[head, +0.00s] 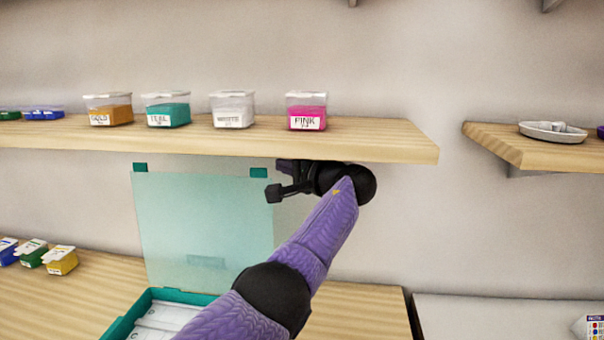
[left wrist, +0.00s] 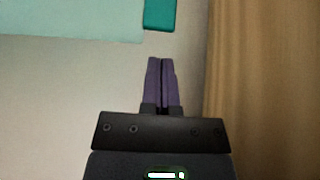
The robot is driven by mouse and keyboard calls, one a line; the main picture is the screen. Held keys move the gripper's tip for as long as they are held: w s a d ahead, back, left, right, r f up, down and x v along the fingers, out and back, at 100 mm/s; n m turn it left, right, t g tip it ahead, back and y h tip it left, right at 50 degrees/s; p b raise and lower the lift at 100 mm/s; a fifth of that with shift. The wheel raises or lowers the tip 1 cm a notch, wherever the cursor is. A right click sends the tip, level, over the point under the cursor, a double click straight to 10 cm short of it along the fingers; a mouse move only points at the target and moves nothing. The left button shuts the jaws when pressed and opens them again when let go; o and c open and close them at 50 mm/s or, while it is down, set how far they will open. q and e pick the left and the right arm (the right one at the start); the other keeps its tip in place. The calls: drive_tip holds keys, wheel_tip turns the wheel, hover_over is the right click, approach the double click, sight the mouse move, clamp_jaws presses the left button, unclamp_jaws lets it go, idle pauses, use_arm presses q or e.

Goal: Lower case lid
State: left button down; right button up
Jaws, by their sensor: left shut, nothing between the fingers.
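The case (head: 117,327) has a teal rim and stands on the lower wooden surface, with white compartments inside. Its translucent teal lid (head: 200,230) stands raised, nearly upright, behind the case, with two small teal tabs (head: 259,172) on its top edge. In the left wrist view, a tab (left wrist: 160,14) and part of the lid (left wrist: 60,18) show just beyond the fingertips. My left gripper (head: 273,193) is near the lid's upper right corner, under the shelf. Its fingers (left wrist: 161,62) are shut and empty, apart from the tab in that view. My arm hides part of the case.
A wooden shelf (head: 385,140) runs just above the gripper, bearing labelled tubs of gold (head: 108,110), teal (head: 166,110), white (head: 233,110) and pink (head: 306,112) beads. Small boxes (head: 62,261) stand left of the lid. Another shelf (head: 500,150) at right holds a grey dish (head: 552,131).

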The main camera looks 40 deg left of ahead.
use_arm(q)
drive_tip(key=s, duration=0.3)
drive_tip(key=shift+s+d+r, duration=0.1)
drive_tip(key=shift+r, duration=0.05)
idle(0.4)
